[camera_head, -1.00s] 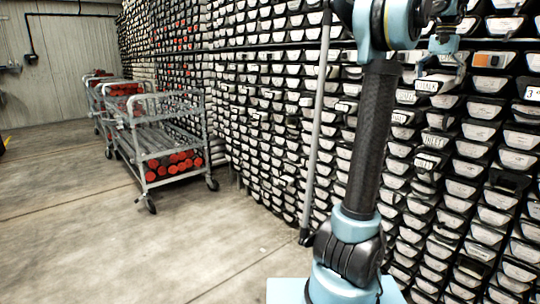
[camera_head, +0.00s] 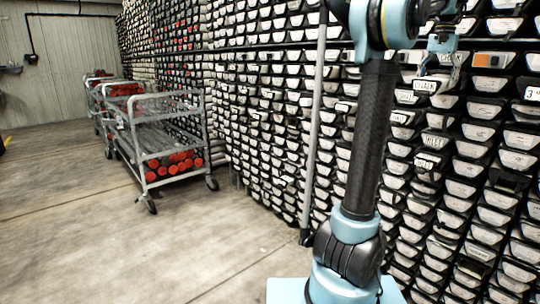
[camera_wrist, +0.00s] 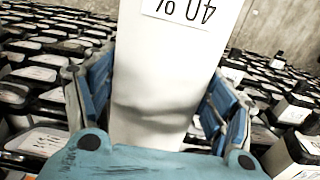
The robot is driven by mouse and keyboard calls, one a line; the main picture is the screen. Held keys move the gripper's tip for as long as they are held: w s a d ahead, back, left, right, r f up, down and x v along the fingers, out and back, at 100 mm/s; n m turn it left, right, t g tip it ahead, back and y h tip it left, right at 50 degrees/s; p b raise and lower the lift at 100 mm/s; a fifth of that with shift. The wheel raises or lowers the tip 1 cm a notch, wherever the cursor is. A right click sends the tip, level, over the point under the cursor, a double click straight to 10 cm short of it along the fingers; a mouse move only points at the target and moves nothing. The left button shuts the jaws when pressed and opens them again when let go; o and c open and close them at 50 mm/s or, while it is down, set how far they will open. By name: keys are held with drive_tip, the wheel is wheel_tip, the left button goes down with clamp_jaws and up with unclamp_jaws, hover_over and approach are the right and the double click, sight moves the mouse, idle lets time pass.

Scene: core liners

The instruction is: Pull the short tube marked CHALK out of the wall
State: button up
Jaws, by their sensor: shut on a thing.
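My gripper (camera_head: 440,66) is high at the right of the head view, in front of the wall of stacked trays. The wrist view shows its blue-padded fingers (camera_wrist: 158,95) shut on a white tube (camera_wrist: 155,75), one finger on each side. A label on the tube (camera_wrist: 180,10) is upside down and cut off by the frame, so I cannot read its name there. In the head view, a label that seems to read CHALK (camera_head: 450,58) shows beside the fingers. A white end with similar lettering (camera_head: 426,86) lies just below left. The tube's far end is hidden.
The tray wall (camera_head: 270,110) fills the right side, with several other labelled ends jutting out, such as one (camera_head: 434,141) below my gripper. A grey pole (camera_head: 316,130) stands before the wall. A metal cart (camera_head: 165,140) is at the left. The floor between is clear.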

sight(426, 80)
drive_tip(key=shift+s+a, duration=1.2)
drive_tip(key=shift+a, duration=0.2)
drive_tip(key=shift+s+a, duration=1.2)
drive_tip(key=shift+a, duration=0.25)
drive_tip(key=shift+s+a, duration=1.2)
drive_tip(key=shift+a, duration=0.2)
